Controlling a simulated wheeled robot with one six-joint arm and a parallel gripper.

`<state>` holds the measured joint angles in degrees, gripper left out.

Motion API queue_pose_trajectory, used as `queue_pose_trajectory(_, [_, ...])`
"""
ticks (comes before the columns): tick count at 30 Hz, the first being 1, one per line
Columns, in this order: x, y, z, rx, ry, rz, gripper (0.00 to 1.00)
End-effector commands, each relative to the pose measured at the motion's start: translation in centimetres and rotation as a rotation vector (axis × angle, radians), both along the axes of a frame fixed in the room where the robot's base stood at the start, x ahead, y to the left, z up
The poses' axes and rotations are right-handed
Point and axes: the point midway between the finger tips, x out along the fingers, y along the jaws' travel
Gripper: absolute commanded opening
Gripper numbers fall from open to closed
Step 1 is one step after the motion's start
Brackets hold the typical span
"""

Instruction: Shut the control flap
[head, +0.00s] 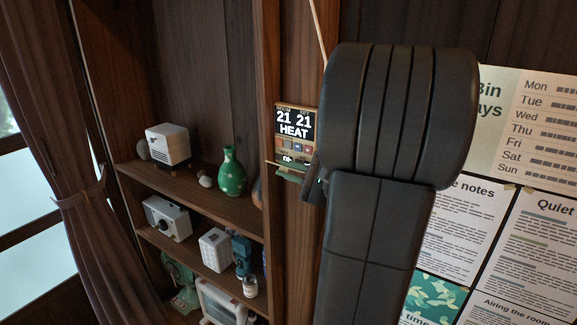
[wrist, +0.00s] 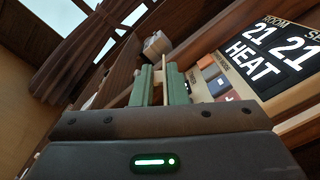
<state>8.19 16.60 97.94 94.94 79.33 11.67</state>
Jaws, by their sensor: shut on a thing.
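The control panel (head: 294,124) is a tan wall unit on the wooden post, its dark display reading 21, 21 and HEAT. It also shows at the right of the wrist view (wrist: 262,62). Its small buttons are uncovered below the display. The control flap (wrist: 164,78) is a thin pale strip seen edge-on, standing out from the panel's lower part, so it is open. My gripper (wrist: 161,90) has green fingers, one on each side of the flap, and is shut on it. In the head view my gripper (head: 288,172) is at the panel's lower edge, partly hidden by my arm.
A shelf (head: 200,187) at the left holds a green vase (head: 231,172), a white box-shaped device (head: 168,146) and several other items. Posters (head: 540,225) cover the wall at the right. A curtain (head: 60,130) hangs at the far left.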

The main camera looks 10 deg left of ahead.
Motion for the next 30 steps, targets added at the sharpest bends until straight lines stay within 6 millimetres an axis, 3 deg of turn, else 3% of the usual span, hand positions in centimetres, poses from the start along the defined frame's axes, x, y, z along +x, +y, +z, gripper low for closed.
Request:
queue_pose_trajectory(15, [0.9,-0.3,1.2,0.138,0.386,-0.001,0.00])
queue_pose_trajectory(30, [1.2,-0.5,1.4,0.181,0.508,-0.002,0.00])
